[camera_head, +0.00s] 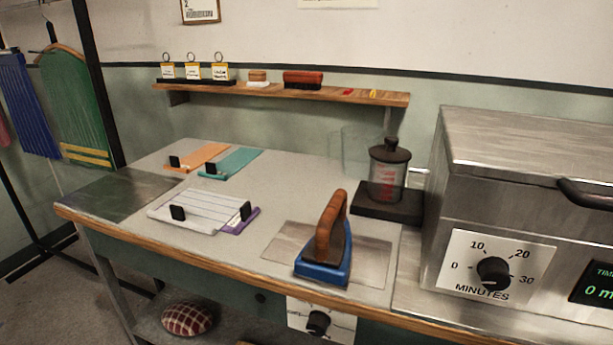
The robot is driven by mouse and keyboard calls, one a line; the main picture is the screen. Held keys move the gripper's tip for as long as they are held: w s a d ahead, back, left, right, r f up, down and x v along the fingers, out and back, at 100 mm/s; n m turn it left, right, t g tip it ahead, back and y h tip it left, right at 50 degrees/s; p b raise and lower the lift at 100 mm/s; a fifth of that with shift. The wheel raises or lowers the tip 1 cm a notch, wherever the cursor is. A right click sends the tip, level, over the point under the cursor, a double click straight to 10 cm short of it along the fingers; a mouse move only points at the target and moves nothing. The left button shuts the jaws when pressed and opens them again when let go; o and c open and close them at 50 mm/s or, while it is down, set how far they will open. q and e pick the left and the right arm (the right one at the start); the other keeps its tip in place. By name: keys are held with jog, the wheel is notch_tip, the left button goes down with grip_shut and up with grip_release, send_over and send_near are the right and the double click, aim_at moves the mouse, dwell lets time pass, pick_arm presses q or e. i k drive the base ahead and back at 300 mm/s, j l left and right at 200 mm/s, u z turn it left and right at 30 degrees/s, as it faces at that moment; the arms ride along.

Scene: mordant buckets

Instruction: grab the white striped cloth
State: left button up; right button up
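The white striped cloth (205,200) lies flat on the table, left of the iron. It is white with thin dark stripes. A small black block (178,212) sits at its near left part and another (245,210) at its right side. A purple cloth (236,225) shows beside or partly under its right edge; I cannot tell which. Neither of my grippers is in the head view.
A blue iron (323,268) with a wooden handle stands on a metal plate (288,240). Orange (203,155) and teal (236,161) cloths lie behind. A glass jar (386,178) stands at the back right. A steel machine (520,165) fills the right side.

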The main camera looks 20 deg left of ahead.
aim_at(204, 212)
jog(key=u, duration=1.3)
